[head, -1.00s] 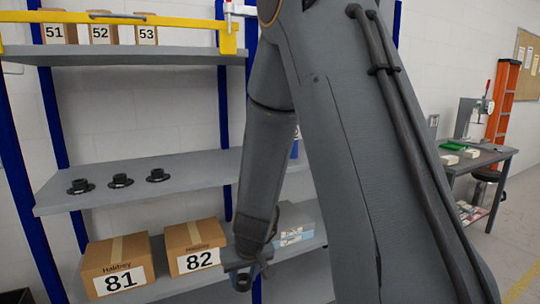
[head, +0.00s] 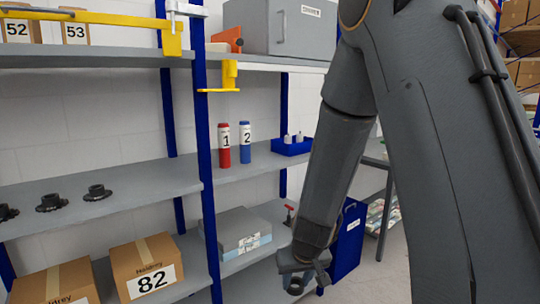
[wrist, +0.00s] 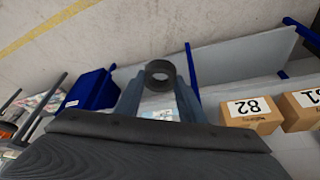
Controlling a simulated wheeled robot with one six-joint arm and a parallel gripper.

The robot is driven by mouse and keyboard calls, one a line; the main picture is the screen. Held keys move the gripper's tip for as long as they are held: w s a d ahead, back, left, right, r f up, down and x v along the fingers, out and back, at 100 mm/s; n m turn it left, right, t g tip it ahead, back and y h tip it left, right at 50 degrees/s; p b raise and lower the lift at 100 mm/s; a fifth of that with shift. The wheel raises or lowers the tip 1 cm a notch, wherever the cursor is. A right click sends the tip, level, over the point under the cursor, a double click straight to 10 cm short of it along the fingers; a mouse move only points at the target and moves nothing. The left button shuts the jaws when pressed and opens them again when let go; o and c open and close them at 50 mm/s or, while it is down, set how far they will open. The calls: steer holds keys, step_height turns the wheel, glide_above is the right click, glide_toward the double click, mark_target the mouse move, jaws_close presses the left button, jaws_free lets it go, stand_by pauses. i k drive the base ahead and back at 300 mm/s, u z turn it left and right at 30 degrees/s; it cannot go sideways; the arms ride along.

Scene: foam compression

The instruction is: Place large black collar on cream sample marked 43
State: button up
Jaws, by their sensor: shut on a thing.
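My gripper (wrist: 159,92) is shut on a black collar (wrist: 158,74), a dark ring with an open round hole, held between the fingertips in the wrist view. In the head view my gripper (head: 305,281) hangs low at the end of my arm, in front of the lower shelf's right end, with the collar partly hidden there. No cream sample and no number 43 can be seen in the current views; my arm covers much of the right side of the head view.
Several flanged black parts (head: 97,192) stand on the middle shelf (head: 140,199). Red cylinder 1 (head: 224,150) and blue cylinder 2 (head: 245,146) stand right of the blue post (head: 205,160). Box 82 (head: 148,265) and a blue bin (head: 349,245) are low down. Open floor shows in the wrist view.

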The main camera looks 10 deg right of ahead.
mark_target(219, 44)
steer(key=z, duration=1.15)
steer(key=i, duration=1.5)
steer(key=u, duration=2.35)
